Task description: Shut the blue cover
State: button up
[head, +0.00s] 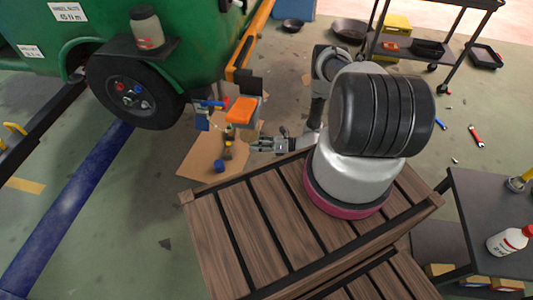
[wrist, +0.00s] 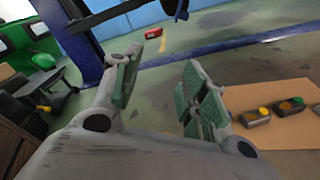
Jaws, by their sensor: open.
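My gripper (head: 262,145) is open in the head view, with nothing seen between its fingers. It is over the far edge of the wooden platform, right of and below an orange-topped part (head: 243,110) beside the green vehicle. A small blue panel (head: 203,121) hangs left of that orange part, apart from my gripper. I cannot tell for certain that this panel is the blue cover, nor how far open it is. In the wrist view my gripper's two fingers (wrist: 165,95) are spread wide, with floor showing between them.
The slatted wooden platform (head: 235,225) is below my arm. Cardboard (head: 200,155) on the floor holds a small blue round item (head: 219,165) and other parts. The vehicle's wheel (head: 135,90) and a blue floor beam (head: 75,205) are left. A black cart (head: 425,50) stands at upper right.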

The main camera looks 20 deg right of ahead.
jog(key=s+r+n+g, duration=0.4)
jog(key=s+n+g, duration=0.2)
jog(key=s, duration=0.3)
jog(key=shift+a+r+n+g+y, duration=0.15)
jog(key=shift+r+n+g+y, duration=0.15)
jog(key=shift+n+g, duration=0.15)
jog(key=shift+s+f, duration=0.1)
